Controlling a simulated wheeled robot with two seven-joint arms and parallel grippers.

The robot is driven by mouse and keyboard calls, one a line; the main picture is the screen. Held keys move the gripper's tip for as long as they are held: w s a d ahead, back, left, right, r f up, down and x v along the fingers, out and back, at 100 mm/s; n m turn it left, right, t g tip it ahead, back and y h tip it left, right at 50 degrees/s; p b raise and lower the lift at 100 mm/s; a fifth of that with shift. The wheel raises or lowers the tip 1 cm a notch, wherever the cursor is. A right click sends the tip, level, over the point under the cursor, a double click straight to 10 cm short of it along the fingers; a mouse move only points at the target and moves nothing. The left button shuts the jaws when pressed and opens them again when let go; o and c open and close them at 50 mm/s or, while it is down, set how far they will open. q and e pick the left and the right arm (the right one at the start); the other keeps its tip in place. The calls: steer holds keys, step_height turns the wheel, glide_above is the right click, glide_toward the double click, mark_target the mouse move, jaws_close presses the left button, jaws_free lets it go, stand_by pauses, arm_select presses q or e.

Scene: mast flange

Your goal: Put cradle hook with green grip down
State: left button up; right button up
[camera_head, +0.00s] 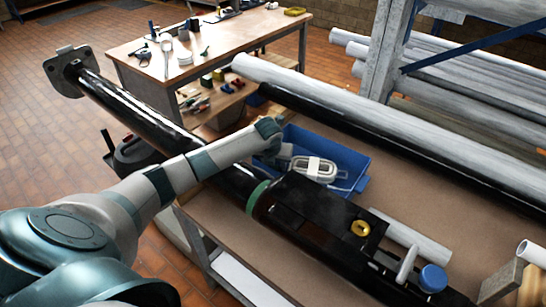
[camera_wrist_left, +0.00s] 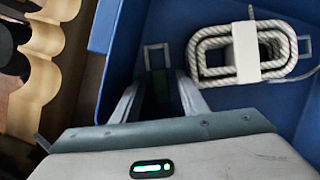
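My left gripper (camera_head: 284,158) reaches down into the left end of a blue bin (camera_head: 362,184). In the left wrist view its two fingers (camera_wrist_left: 157,95) stand apart, with a narrow dark green piece between them, which looks like the green grip. A thin metal loop (camera_wrist_left: 157,55), perhaps part of the cradle hook, shows just past the fingertips near the bin wall. I cannot tell whether the fingers press on the grip. In the head view the gripper hides the hook. My right gripper is in neither view.
A coiled white rope (camera_head: 316,168) with a pale band lies in the bin to the gripper's right. A long black mast (camera_head: 135,114) with a green ring runs in front of the bin. Long pipes (camera_head: 330,90) lie behind it. A workbench (camera_head: 200,45) with tools stands at the back.

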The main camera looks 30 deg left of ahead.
arm_select(q)
steer(key=b+v, duration=0.2)
steer(key=v, duration=0.9)
steer(key=shift+r, duration=0.15)
